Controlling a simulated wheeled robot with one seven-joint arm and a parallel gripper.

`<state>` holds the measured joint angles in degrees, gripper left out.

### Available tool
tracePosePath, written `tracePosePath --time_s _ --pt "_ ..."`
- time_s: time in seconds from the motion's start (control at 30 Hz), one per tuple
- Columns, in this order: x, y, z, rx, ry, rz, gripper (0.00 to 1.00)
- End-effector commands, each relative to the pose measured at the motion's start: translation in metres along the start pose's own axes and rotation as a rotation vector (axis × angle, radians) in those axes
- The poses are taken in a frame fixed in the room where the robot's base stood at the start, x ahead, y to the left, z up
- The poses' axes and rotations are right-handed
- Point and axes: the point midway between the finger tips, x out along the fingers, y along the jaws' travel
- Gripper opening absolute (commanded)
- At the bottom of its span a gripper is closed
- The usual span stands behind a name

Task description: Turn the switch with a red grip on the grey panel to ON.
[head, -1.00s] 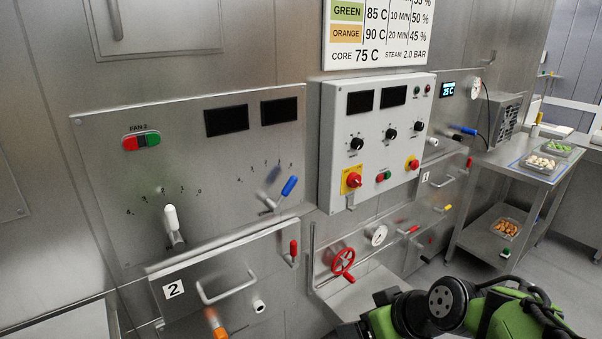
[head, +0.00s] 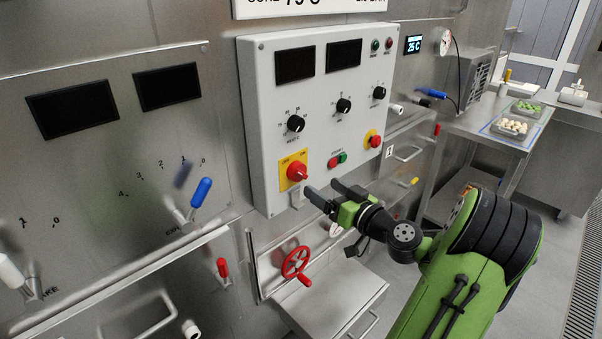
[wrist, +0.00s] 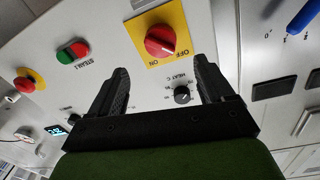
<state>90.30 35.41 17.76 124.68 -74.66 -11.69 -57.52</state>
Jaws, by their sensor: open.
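The grey panel (head: 262,112) is a box on the steel wall. At its lower left is the switch with a red grip (head: 298,172) on a yellow plate. In the wrist view the red grip (wrist: 160,40) sits on the yellow plate marked OFF and ON, ahead of my fingers and slightly above the middle. Its exact setting is hard to tell. My gripper (head: 326,192) is open and empty, just right of and below the switch in the head view. In the wrist view my gripper (wrist: 160,82) has its two dark fingers apart, with no contact on the grip visible.
A red and a green button (head: 337,159) and a red mushroom button (head: 374,140) lie right of the switch. Black knobs (head: 295,124) are above it. A red handwheel (head: 296,262) sits below. A blue-handled lever (head: 201,192) stands out at left.

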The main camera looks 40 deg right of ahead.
Motion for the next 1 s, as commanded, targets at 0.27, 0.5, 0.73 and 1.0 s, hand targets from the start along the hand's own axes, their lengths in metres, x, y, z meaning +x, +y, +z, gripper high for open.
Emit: tracePosePath --time_s 0.27,0.5,0.73,1.0 --pt "0.066 -0.002 -0.001 -0.001 0.000 -0.004 0.81" --pt "0.086 -0.001 0.000 0.001 -0.001 -0.001 0.81" --pt "0.086 -0.001 0.000 0.001 -0.001 0.000 0.75" --pt "0.085 0.000 0.000 0.001 -0.001 0.000 0.33"
